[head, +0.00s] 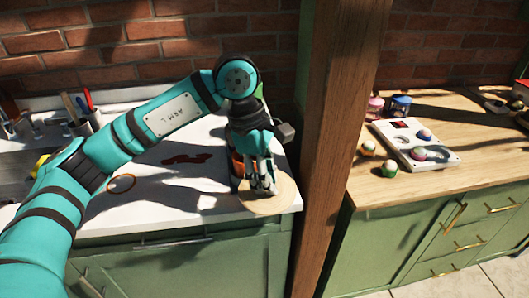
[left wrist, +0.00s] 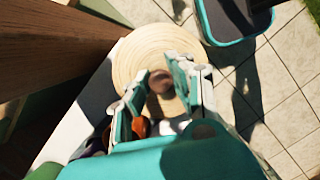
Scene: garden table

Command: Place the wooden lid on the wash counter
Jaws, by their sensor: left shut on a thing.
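The wooden lid (head: 285,199) is a round, pale disc at the front right corner of the white wash counter (head: 215,222). My left gripper (head: 265,188) points down over it and is shut on its knob. In the left wrist view the lid (left wrist: 137,58) lies flat beyond my fingers (left wrist: 160,88), with the round brown knob (left wrist: 160,78) between them. There the lid's rim overlaps the floor tiles. I cannot tell whether its underside touches the counter. My right gripper is not in view.
An orange-brown container (head: 236,168) stands beside my left gripper, partly hidden. A wooden post (head: 335,120) rises just right of the counter. A ring (head: 122,183) and a dark red flat item (head: 187,158) lie on the counter. A tool cup (head: 95,118) stands near the sink.

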